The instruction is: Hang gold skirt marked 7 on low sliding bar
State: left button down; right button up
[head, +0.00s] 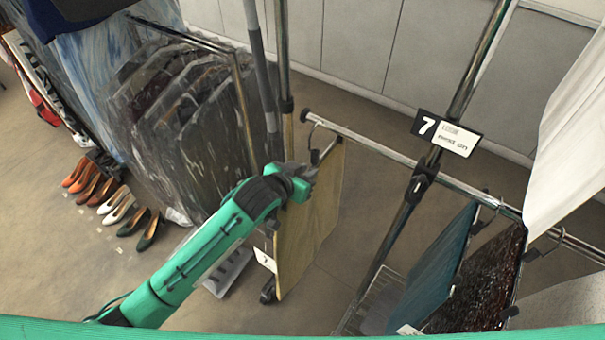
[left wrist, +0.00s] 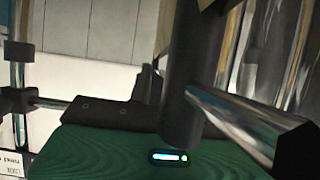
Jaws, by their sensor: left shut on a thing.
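The gold skirt (head: 318,222) hangs upright in the head view, with a small white tag (head: 265,260) marked 7 at its lower left edge. My left gripper (head: 308,178) is shut at the skirt's upper part; the jaws' exact hold on the skirt or its hanger is hidden. The hanger hook (head: 313,138) is at the left end of the low sliding bar (head: 370,150), by its black end knob. I cannot tell whether the hook rests on the bar. In the left wrist view, a chrome tube (left wrist: 235,122) crosses close by. My right gripper is not in view.
A sign (head: 447,134) marked 7 is on the slanted upright. A teal garment (head: 440,262) and a dark sequined one (head: 485,280) hang further right on the bar. Bagged garments (head: 185,125) hang behind left; several shoes (head: 110,205) stand below. The bar's left half is mostly clear.

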aim_at(313, 160)
pick_arm(q)
jog(key=shift+w+d, duration=0.8)
jog(key=shift+w, duration=0.35)
jog(key=shift+w+d, duration=0.8)
jog(key=shift+w, duration=0.35)
jog(key=shift+r, duration=0.1)
jog(key=shift+w+p, duration=0.1)
jog(key=shift+p, duration=0.25)
